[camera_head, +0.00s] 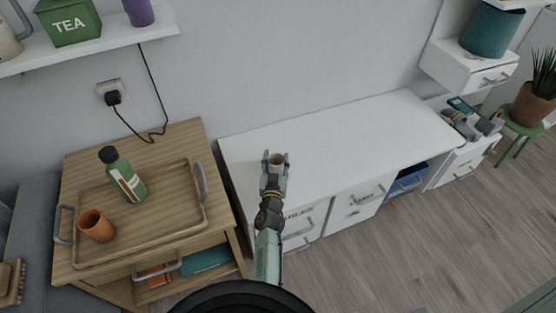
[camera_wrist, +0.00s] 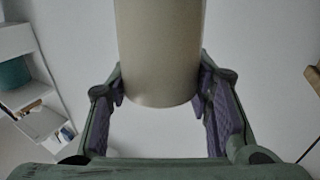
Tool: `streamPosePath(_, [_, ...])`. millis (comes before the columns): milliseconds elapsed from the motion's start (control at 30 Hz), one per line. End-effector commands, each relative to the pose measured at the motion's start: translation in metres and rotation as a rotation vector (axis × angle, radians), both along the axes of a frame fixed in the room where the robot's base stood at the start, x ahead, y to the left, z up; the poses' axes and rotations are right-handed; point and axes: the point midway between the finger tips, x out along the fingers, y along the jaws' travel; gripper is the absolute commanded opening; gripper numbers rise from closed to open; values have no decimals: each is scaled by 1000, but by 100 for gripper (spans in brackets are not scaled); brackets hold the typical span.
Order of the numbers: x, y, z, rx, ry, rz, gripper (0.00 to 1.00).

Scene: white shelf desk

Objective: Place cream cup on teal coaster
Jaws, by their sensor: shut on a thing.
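The cream cup (camera_head: 278,161) is between the fingers of my gripper (camera_head: 276,157), over the left part of the white desk (camera_head: 345,128). In the wrist view the cup (camera_wrist: 158,50) fills the upper middle, with the purple-padded fingers of my gripper (camera_wrist: 160,88) against both its sides. The gripper is shut on the cup. I cannot tell from the head view how high the cup is above the desk. I cannot make out a teal coaster on the visible desktop. A small flat teal item (camera_head: 459,104) lies on the far-right unit, too small to identify.
The rest of the white desktop is clear. A wooden table (camera_head: 185,140) at left holds a tray (camera_head: 165,222) with a green bottle (camera_head: 123,176) and an orange cup (camera_head: 96,226). A white drawer shelf (camera_head: 468,68) with a teal pot (camera_head: 490,30) overhangs at right.

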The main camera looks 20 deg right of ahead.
Motion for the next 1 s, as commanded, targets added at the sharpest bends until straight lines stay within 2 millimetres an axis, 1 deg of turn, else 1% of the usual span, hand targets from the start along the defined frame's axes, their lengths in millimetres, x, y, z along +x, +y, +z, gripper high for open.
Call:
streamPosePath(167, [0,0,2,0,-1,0,14])
streamPosePath(300, [0,0,-3,0,-1,1,14])
streamPosePath(333, [0,0,-2,0,0,1,47])
streamPosePath(600, [0,0,-2,0,1,1,65])
streamPosePath(867, [0,0,-2,0,1,1,66])
streamPosePath(1000, [0,0,4,-1,0,1,66])
